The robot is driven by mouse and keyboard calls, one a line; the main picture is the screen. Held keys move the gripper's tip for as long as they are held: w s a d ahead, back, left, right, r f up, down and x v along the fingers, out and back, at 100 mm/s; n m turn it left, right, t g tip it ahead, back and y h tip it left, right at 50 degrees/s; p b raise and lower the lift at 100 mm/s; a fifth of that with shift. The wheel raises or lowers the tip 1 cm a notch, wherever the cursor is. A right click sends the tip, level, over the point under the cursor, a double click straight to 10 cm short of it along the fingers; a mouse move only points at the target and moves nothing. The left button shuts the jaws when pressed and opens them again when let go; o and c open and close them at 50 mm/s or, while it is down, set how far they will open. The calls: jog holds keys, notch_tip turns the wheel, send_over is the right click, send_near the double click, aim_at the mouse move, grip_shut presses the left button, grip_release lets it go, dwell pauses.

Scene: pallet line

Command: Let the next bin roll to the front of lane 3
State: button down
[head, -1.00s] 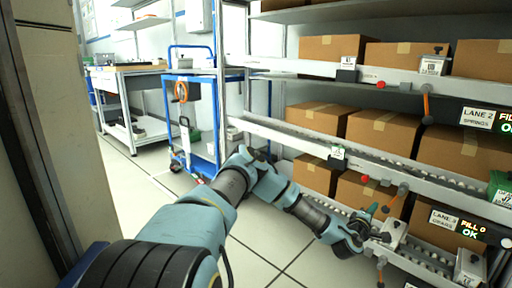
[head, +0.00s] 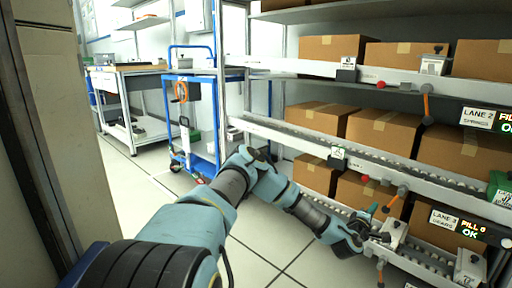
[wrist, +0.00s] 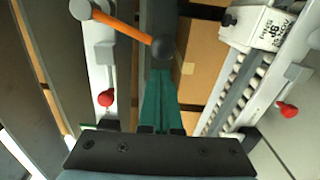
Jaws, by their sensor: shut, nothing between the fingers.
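Lane 3 is the bottom lane of the rack, with its sign (head: 445,220) at the right. Cardboard bins stand in it: one at the back (head: 315,174), one in the middle (head: 356,191) and one behind the sign (head: 430,237). An orange lever (head: 391,203) with a grey knob sits on the lane's front rail; an orange lever (wrist: 122,27) also crosses the upper left of the wrist view. My gripper (head: 373,212) is shut and empty, close beside the lever. Its green fingers (wrist: 160,88) are together in the wrist view; contact with the lever cannot be told.
A white labelled block (wrist: 258,27) and rollers (wrist: 236,88) lie right of my fingers. Red knobs (wrist: 105,97) (wrist: 285,110) flank them. Lane 2 (head: 345,147) with its boxes runs above. A blue cart (head: 193,95) stands behind left; the floor (head: 260,232) between is clear.

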jog(key=shift+s+d, duration=0.1)
jog(key=shift+d, duration=0.05)
jog(key=shift+s+d, duration=2.1)
jog(key=shift+d, duration=0.15)
jog(key=w+a+p+v, duration=0.1)
jog(key=p+v, duration=0.2)
jog(key=v, duration=0.5)
jog(key=shift+p, duration=0.3)
